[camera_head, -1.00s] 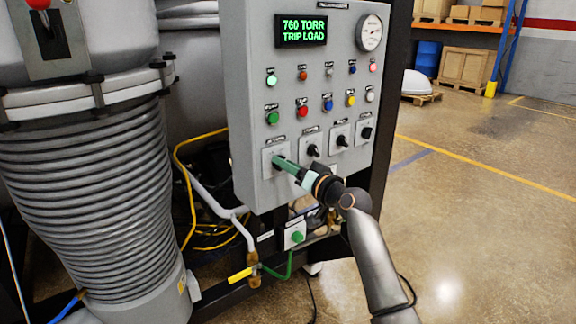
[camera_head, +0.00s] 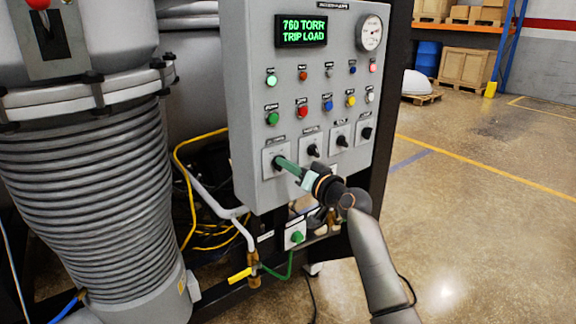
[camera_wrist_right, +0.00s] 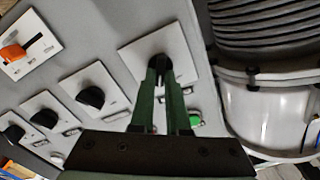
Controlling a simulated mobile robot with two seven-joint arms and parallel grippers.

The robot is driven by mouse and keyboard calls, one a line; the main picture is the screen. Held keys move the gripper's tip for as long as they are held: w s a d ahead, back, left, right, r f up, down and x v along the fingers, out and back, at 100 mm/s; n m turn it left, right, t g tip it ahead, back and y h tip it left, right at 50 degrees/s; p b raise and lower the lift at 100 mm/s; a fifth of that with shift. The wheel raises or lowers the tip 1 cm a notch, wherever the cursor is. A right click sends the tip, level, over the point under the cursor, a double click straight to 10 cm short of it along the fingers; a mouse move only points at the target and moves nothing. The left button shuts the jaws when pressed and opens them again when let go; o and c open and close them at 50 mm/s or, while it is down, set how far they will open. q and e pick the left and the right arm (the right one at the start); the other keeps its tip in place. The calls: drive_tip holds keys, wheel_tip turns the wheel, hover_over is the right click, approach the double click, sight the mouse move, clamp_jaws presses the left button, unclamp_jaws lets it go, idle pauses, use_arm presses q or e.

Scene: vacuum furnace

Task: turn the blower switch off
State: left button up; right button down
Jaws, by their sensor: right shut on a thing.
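The grey control panel (camera_head: 240,100) carries a row of black rotary switches on white plates. My right gripper (camera_head: 279,163) has its green fingers on the leftmost switch of that row, whose plate (camera_head: 267,172) shows around them. In the right wrist view, the black knob (camera_wrist_right: 160,66) lies between the fingertips of my right gripper (camera_wrist_right: 164,78), which is shut on it. The fingers hide part of the knob, and its label is too small to read. My left gripper is not in view.
Other knobs (camera_head: 314,151) sit just right of the held one, with coloured buttons (camera_head: 303,112) above. The display (camera_head: 302,31) reads 760 TORR TRIP LOAD. A ribbed grey column (camera_head: 90,190) stands at left. Floor at right is free.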

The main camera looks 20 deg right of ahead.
use_arm(q)
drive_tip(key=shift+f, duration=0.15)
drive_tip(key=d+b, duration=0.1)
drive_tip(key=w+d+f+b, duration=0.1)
drive_tip(key=b, duration=0.1)
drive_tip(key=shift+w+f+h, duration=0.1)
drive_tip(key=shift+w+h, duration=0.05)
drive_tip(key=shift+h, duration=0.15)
use_arm(e)
drive_tip(key=n, duration=1.2)
drive_tip(key=shift+s+a, duration=0.1)
drive_tip(key=shift+a, duration=0.15)
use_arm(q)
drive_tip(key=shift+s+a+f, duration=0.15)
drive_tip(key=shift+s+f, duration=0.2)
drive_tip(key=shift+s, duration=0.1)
